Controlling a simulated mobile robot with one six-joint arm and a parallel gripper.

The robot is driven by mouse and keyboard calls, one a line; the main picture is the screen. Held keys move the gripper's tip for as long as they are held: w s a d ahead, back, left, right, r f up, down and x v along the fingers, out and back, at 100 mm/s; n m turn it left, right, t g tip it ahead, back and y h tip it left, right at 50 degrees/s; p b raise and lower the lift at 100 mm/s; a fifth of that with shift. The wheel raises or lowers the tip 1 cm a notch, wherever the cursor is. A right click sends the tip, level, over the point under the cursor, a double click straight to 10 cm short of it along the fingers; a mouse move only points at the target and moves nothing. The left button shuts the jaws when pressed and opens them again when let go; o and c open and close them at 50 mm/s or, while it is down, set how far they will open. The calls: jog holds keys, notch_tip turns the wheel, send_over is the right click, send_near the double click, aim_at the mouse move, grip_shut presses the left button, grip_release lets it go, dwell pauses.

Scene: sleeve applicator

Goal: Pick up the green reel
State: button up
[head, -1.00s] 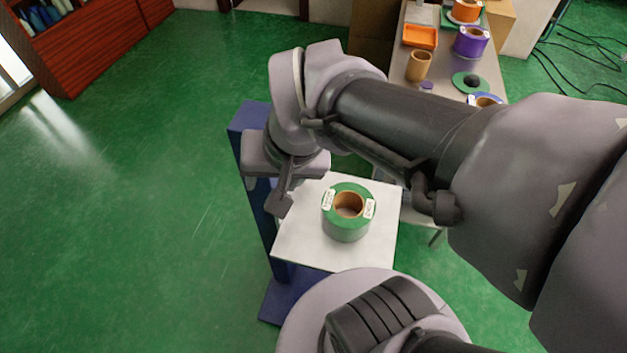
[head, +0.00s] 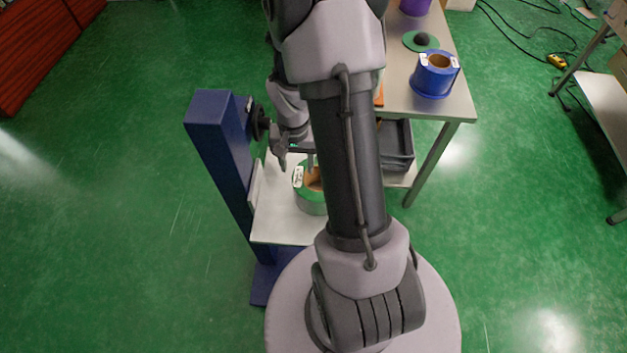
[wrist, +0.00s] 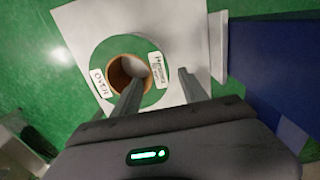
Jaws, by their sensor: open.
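The green reel (head: 312,203) stands upright on a white platform (head: 272,215), partly hidden behind my arm. It has a brown cardboard core and white labels. In the wrist view the green reel (wrist: 106,53) shows its ring top, open core and two labels. My gripper (head: 297,165) is open and empty at the reel's far left side. In the wrist view the fingers of my gripper (wrist: 159,77) point at the reel's near side. One fingertip overlaps the core opening and the other appears outside the rim. I cannot tell the height gap.
A blue column (head: 222,155) stands left of the platform. A grey table (head: 455,98) behind right holds a blue reel (head: 432,82) and a green disc (head: 415,42). A grey bin (head: 397,145) sits below it. Open green floor lies left.

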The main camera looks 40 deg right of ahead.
aim_at(298, 175)
notch_tip(298, 175, down, 4)
jog(key=shift+f+b, duration=0.25)
jog(key=shift+b, duration=0.3)
jog(key=f+b, duration=0.2)
jog(key=f, duration=0.3)
jog(key=shift+s+f+b, duration=0.1)
jog(key=shift+s+b, duration=0.1)
jog(key=shift+b, duration=0.1)
jog(key=shift+r, duration=0.2)
grip_shut()
